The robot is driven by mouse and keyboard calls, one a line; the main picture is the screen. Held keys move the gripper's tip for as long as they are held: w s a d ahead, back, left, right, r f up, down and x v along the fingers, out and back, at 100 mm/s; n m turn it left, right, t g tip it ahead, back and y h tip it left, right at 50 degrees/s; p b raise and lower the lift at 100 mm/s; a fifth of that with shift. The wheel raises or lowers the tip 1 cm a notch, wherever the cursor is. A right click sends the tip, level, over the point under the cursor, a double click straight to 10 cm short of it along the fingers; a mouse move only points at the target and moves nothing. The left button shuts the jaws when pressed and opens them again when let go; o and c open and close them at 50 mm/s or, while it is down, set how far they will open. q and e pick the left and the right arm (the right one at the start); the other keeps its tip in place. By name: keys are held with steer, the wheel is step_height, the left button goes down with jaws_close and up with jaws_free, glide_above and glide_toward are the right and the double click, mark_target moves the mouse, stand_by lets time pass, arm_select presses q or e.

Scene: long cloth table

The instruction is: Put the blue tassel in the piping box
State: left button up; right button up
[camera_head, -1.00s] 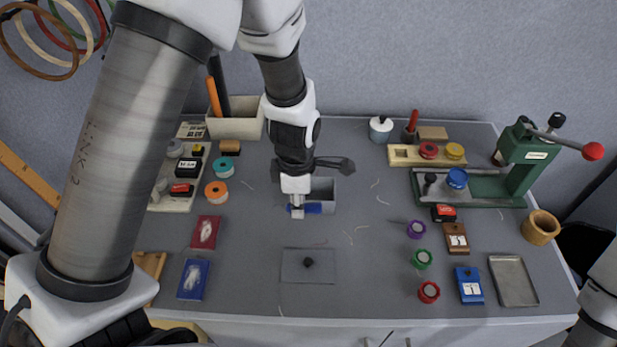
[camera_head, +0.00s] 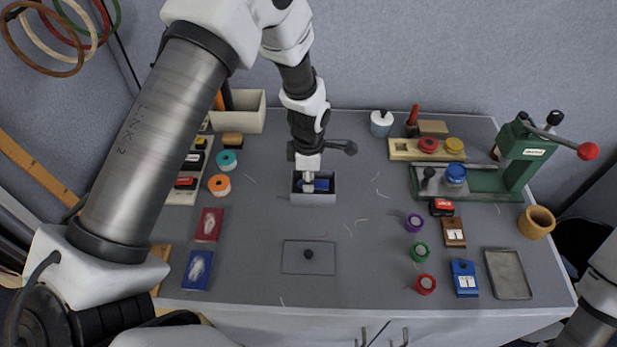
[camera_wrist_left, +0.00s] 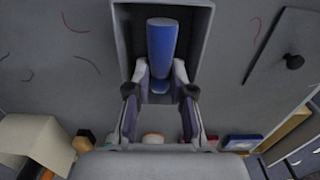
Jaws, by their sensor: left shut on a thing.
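The blue tassel (camera_head: 321,185) is at the opening of a small grey box (camera_head: 314,199), which I take for the piping box, in the middle of the table. My left gripper (camera_head: 308,180) is shut on the tassel and points down into the box opening. In the left wrist view the tassel (camera_wrist_left: 162,48) lies between the fingertips (camera_wrist_left: 160,82), over the dark inside of the box (camera_wrist_left: 203,25). I cannot tell whether the tassel touches the box floor. My right gripper is out of view.
A flat grey lid with a black knob (camera_head: 308,255) lies in front of the box. Spools (camera_head: 219,185) and red and blue packets (camera_head: 208,224) are to the left. Coloured spools (camera_head: 421,252), a metal tray (camera_head: 508,274) and a green press (camera_head: 520,160) are to the right.

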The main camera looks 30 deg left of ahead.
arm_select(q)
steer(key=shift+w+f, duration=0.1)
steer(key=shift+f, duration=0.4)
steer(key=o, duration=0.6)
steer(key=shift+r, duration=0.3)
step_height(320, 180, up, 13)
steer(key=b, duration=0.1)
steer(key=shift+f, duration=0.15)
